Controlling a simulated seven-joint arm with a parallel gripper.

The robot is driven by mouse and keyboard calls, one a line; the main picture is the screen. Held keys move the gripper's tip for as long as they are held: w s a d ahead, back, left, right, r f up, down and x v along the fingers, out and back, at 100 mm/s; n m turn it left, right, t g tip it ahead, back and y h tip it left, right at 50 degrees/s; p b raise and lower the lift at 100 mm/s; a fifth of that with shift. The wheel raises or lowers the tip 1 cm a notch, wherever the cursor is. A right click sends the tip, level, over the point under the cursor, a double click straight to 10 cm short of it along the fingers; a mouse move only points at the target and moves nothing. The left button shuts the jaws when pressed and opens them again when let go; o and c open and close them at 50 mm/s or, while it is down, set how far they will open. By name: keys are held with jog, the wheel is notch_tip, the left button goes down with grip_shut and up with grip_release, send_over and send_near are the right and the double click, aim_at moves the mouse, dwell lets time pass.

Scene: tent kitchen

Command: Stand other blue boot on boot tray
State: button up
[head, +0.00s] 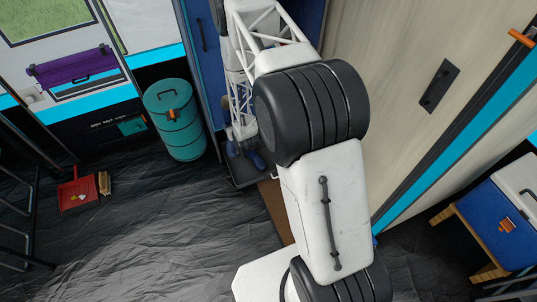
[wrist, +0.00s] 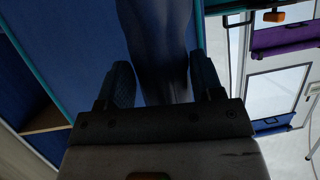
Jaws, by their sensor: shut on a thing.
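My gripper (wrist: 163,72) is shut on a dark blue boot (wrist: 157,35), whose shaft fills the space between the two fingers in the wrist view. In the head view my gripper (head: 243,130) is small and partly hidden by my arm, low over the dark boot tray (head: 240,182) at the foot of the blue cabinet. Dark blue boot shapes show there, one (head: 232,149) at the left and one (head: 257,161) at the right. I cannot tell for sure which of them is held, or whether the held boot touches the tray.
A teal canister (head: 174,120) stands close to the left of the tray. The blue cabinet (head: 206,60) rises behind, and a pale panel (head: 400,80) is at the right. A red dustpan (head: 77,190) and brush (head: 104,183) lie at the left. The crinkled dark floor (head: 150,240) is clear in front.

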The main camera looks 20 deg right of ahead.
jog(key=shift+w+d+f, duration=0.2)
jog(key=shift+w+f, duration=0.15)
jog(key=shift+f, duration=0.15)
jog(key=w+f, duration=0.1)
jog(key=f, duration=0.2)
jog(key=w+d+f+n+y, duration=0.1)
jog(key=f, duration=0.2)
jog(key=w+d+f+y, duration=0.1)
jog(key=f, duration=0.2)
jog(key=shift+f+n, duration=0.15)
jog(key=shift+n, duration=0.25)
notch_tip(320, 180, down, 10)
jog(key=d+n+g+y, duration=0.1)
jog(key=y, duration=0.1)
jog(key=shift+w+d+f+n, duration=0.15)
jog(key=shift+w+d+n, duration=0.15)
jog(key=shift+w, duration=0.15)
jog(key=shift+f, duration=0.1)
notch_tip(320, 180, down, 14)
jog(key=shift+r, duration=0.2)
dwell(0.4)
